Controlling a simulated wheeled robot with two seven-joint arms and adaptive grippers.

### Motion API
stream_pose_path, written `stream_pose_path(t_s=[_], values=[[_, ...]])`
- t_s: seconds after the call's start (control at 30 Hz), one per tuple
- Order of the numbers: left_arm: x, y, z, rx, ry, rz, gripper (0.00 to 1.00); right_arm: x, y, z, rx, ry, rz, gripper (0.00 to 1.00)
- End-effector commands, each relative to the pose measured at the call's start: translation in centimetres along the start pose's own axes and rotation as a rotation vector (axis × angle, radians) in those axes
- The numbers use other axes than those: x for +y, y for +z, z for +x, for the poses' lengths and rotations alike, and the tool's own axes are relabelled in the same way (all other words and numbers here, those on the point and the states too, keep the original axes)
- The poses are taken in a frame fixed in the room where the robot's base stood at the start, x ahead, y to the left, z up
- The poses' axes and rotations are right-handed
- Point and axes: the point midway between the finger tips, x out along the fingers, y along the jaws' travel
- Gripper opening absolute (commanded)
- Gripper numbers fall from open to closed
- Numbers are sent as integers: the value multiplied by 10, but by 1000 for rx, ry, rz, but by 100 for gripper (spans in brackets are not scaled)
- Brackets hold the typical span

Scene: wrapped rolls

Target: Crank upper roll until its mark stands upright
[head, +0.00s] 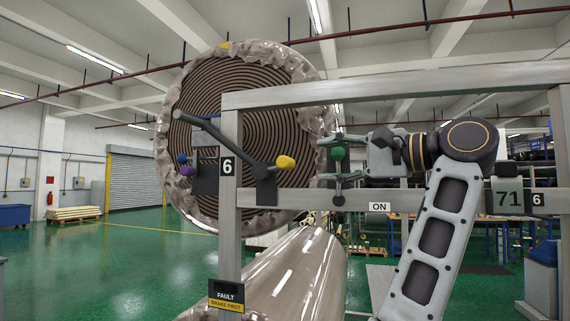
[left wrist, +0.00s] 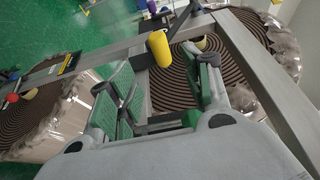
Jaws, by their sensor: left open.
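The upper roll (head: 195,95), brown and spiral-wound in crinkled clear wrap, stands behind a grey frame in the head view. A yellow mark (head: 225,45) shows at its top rim, slightly left of the middle. A dark crank arm (head: 225,138) slopes down to the right to its hub; a yellow grip (head: 285,162) sits close by the hub. My left gripper (head: 343,159), with green fingers, is open and empty, to the right of the grip and apart from it. In the left wrist view a yellow grip (left wrist: 160,48) shows just beyond the open fingers (left wrist: 158,108). My right gripper is not in view.
A shiny wrapped lower roll (head: 300,275) lies below. The grey frame (head: 231,190) bears a "6" plate, an "ON" label (head: 379,207) and a "FAULT BRAKE FIRST" sign (head: 226,296). Blue and purple knobs (head: 186,170) sit left of the post. Green floor is open at left.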

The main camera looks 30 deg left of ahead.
Motion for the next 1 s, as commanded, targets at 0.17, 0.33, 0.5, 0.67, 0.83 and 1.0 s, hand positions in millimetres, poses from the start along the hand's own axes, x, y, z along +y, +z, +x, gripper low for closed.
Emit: stream_pose_path(t_s=[0.17,0.33,0.5,0.67,0.83,1.0], values=[[0,0,18,0,1,1,49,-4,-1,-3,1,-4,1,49],[0,0,40,-1,1,1,49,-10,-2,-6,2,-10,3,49],[-1,0,62,-3,0,0,49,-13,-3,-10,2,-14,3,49],[-1,0,81,-3,-1,1,49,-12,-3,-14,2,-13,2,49],[-1,0,100,-3,-1,1,49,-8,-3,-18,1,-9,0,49],[-1,0,117,-2,0,1,49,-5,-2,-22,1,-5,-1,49]])
